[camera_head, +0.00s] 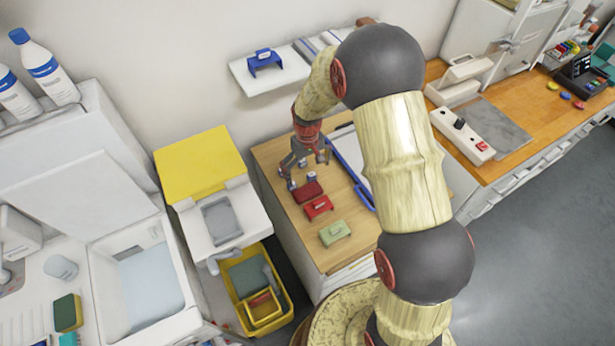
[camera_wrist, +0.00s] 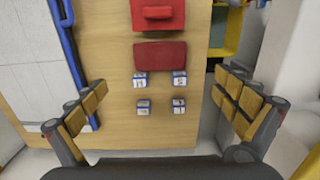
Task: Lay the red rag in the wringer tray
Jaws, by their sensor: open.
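A flat, dark red folded pad, which looks like the red rag (camera_head: 307,191), lies on the wooden cabinet top. It also shows in the wrist view (camera_wrist: 160,56). My gripper (camera_head: 305,158) is open and empty above the cabinet top, just behind the rag in the head view. In the wrist view my gripper (camera_wrist: 163,103) has its fingers spread wide, with the rag ahead of them. A yellow bucket (camera_head: 287,292) stands on the floor left of the cabinet, with a small yellow tray (camera_head: 262,320) inside. I cannot tell whether this is the wringer tray.
Small white-and-blue blocks (camera_wrist: 140,80) sit beside the rag. A red handled block (camera_head: 319,208) and a green one (camera_head: 335,233) lie in front of it. A blue-edged board (camera_head: 351,165) lies right. A white unit (camera_head: 245,219) with yellow lid stands left of the cabinet.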

